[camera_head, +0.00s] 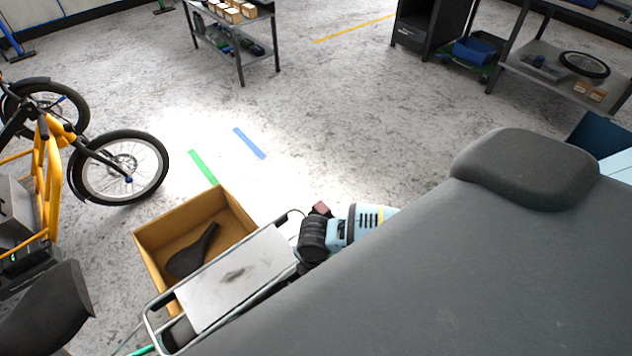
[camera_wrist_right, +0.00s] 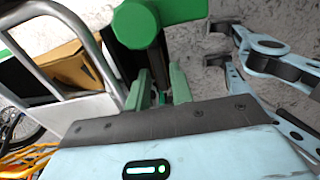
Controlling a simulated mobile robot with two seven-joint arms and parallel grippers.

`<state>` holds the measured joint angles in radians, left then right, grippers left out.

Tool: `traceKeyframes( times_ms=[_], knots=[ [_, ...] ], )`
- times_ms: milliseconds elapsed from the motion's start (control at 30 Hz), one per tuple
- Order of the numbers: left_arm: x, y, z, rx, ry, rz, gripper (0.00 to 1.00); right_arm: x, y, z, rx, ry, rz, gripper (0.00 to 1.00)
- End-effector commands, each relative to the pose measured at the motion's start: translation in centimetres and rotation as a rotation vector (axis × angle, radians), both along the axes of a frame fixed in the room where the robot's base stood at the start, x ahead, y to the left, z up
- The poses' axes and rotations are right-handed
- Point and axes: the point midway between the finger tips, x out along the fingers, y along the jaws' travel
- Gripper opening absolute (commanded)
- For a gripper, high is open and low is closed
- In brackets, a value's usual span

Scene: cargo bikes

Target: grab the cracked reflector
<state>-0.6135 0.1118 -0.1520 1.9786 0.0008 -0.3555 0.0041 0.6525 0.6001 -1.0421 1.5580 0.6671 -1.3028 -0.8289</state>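A small dark red piece (camera_head: 320,208) shows in the head view, right by the black end of a light-blue arm part that is probably my right arm (camera_head: 345,228). It may be the reflector; I cannot make out a crack. In the right wrist view my light-blue gripper body fills the bottom. Two greenish upright parts (camera_wrist_right: 160,92) stand in front of it below a green bike part (camera_wrist_right: 137,25); I cannot tell whether they are fingers. No reflector is clear there. My right fingertips are not clear in the head view. My left gripper is not identifiable.
A metal rack with a grey plate (camera_head: 235,277) lies beside the arm. A cardboard box (camera_head: 165,233) holds a black saddle (camera_head: 193,253). An orange bike (camera_head: 45,150) stands left. A large grey surface (camera_head: 500,270) blocks the lower right.

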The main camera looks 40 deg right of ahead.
Motion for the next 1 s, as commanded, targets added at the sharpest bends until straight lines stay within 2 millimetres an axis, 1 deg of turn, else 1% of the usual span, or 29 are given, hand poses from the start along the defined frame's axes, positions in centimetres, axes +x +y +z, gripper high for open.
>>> traceKeyframes(
  times_ms=[33,100,367,533,867,1000],
  knots=[
    [-0.15,-0.01,-0.22,0.0,0.005,0.0,0.36,-0.11,-0.02,-0.7,-0.001,0.004,0.0,0.23],
    [-0.2,-0.01,-0.29,0.0,0.006,0.0,0.36,-0.08,0.0,-1.08,-0.001,0.002,0.0,0.23],
    [-0.13,-0.02,-0.21,0.0,0.005,-0.001,0.36,0.02,0.01,-1.12,0.0,-0.001,0.001,0.23],
    [-0.11,0.0,-0.19,0.001,0.004,-0.002,0.36,0.01,0.0,-1.11,0.0,-0.001,0.0,0.0],
    [-0.09,0.1,-0.18,0.003,0.003,-0.005,0.36,0.02,-0.01,-1.05,0.0,-0.001,0.0,0.0],
    [0.0,0.11,-0.08,0.003,0.0,-0.005,0.36,0.05,-0.05,-0.51,-0.001,-0.001,0.0,0.0]
  ],
)
